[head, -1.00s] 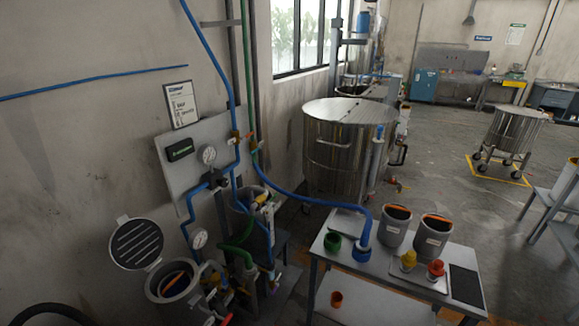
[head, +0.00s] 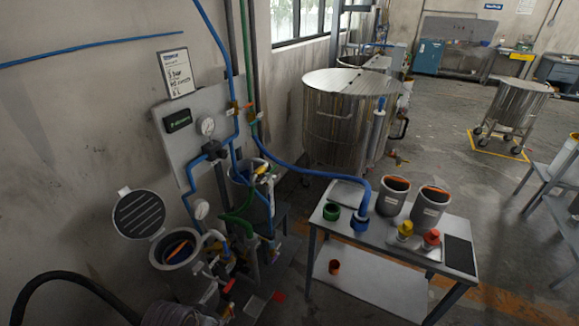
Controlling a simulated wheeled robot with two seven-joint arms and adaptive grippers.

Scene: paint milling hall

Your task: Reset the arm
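Neither of my arms nor either gripper shows in the head view. The view holds a wall panel (head: 186,148) with a gauge (head: 206,126), blue and green hoses and valves on the left. A small grey table (head: 394,240) stands at the lower right. The blue hose (head: 312,173) runs from the panel to a blue fitting (head: 360,221) on this table.
On the table stand two grey pots (head: 393,196) (head: 430,207), a green ring (head: 331,212), and yellow (head: 405,230) and red (head: 431,238) fittings. A large steel vessel (head: 340,130) stands behind. An open-lidded pot (head: 176,250) is at lower left.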

